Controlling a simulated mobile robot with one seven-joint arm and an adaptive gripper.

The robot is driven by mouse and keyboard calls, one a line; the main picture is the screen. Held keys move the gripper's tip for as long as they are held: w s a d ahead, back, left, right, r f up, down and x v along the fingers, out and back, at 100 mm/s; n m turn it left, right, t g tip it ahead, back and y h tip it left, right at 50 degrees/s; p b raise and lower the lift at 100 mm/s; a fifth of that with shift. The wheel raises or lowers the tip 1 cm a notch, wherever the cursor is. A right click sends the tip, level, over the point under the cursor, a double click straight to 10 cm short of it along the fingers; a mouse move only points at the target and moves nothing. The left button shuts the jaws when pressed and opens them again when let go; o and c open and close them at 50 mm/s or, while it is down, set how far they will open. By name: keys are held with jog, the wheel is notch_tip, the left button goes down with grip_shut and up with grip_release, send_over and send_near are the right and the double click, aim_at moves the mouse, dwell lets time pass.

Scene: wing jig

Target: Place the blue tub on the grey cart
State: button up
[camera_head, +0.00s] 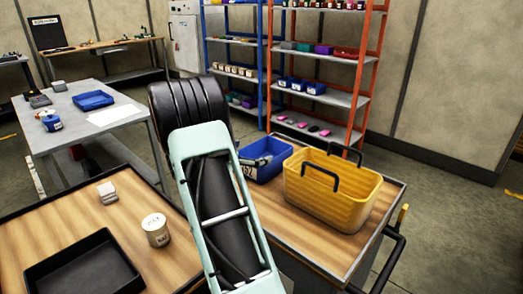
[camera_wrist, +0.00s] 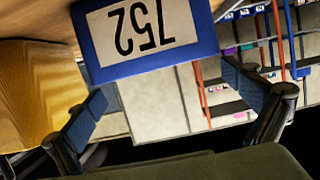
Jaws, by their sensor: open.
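A blue tub (camera_head: 265,158) sits on the wooden top of a grey-edged cart (camera_head: 310,262), partly behind my arm and left of a yellow basket. In the wrist view the tub (camera_wrist: 88,45) is at the top, with its white "752" label upside down. My gripper (camera_wrist: 166,88) is open, its two blue-padded fingers apart at left and right. The tub's labelled end shows above and between the fingertips; I cannot tell whether they touch it. In the head view my arm hides the gripper.
The yellow basket (camera_head: 333,190) with black handles stands close beside the tub and shows at the left in the wrist view (camera_wrist: 35,95). A nearer wooden table holds a black tray (camera_head: 82,268) and a can (camera_head: 156,230). A grey table (camera_head: 75,130) holds a blue tray (camera_head: 93,100). Shelves (camera_head: 320,80) stand behind.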

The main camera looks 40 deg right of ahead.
jog(key=v, duration=0.5)
jog(key=shift+a+r, duration=0.15)
jog(key=shift+a, duration=0.2)
